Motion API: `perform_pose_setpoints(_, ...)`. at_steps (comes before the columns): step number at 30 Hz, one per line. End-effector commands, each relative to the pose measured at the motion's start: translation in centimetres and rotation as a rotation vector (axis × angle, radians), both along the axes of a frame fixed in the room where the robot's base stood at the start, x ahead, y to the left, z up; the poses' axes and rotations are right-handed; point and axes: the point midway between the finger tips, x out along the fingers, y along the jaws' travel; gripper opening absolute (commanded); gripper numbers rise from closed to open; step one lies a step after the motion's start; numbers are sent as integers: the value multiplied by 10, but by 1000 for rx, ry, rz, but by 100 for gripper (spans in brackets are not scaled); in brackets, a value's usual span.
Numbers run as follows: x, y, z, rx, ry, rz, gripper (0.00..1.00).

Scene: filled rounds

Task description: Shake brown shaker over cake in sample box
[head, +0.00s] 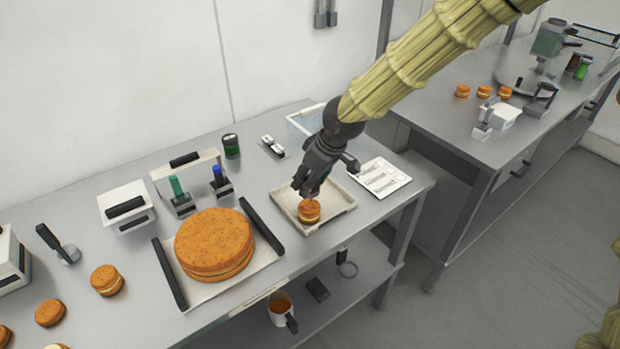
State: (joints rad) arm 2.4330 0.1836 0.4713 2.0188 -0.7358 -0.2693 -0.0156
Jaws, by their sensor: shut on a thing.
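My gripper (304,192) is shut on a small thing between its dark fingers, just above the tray. The fingers hide most of that thing; only a dark, slightly greenish patch shows, so I cannot tell whether it is the brown shaker. A small round orange-brown cake (309,211) with a pale filling lies in the shallow pale tray-like sample box (337,222), right below the fingertips. I see no brown shaker standing on the near table. A small brownish container (573,62) stands on the far right counter.
A big filled cake (214,243) on a board with dark handles stands left of the box. A mug (281,309) stands on the lower shelf. Small cakes (107,280) sit at the left.

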Motion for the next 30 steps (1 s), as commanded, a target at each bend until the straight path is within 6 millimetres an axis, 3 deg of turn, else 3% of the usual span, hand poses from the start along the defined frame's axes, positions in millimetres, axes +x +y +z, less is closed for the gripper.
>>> perform_pose_setpoints(30, 0, 9, 1, 0, 0, 0, 21)
